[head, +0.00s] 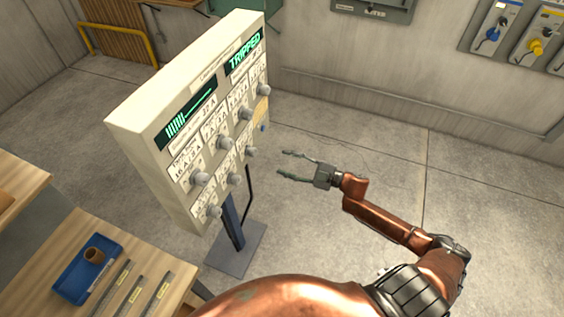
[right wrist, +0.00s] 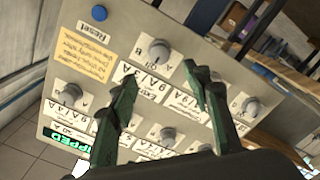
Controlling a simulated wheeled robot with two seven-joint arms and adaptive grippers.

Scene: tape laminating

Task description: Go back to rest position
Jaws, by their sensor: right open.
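My right gripper (head: 284,165) is open and empty in the head view, to the right of a cream control panel (head: 150,110) and apart from it in that view. In the right wrist view, the two green fingers of the right gripper (right wrist: 160,77) are spread in front of the panel (right wrist: 120,30), with nothing between them. The panel has several grey knobs (head: 246,112) and a display (head: 244,55) reading "TRIPPED". A blue "Reset" button (right wrist: 99,13) and a yellow label (right wrist: 84,52) also show. My left gripper is not in view.
The panel stands on a post with a flat grey base (head: 236,250). A wooden table (head: 125,240) at lower left holds a blue tray (head: 75,283) with a brown roll (head: 95,256) and several dark strips. The concrete floor (head: 350,150) around the right gripper is clear.

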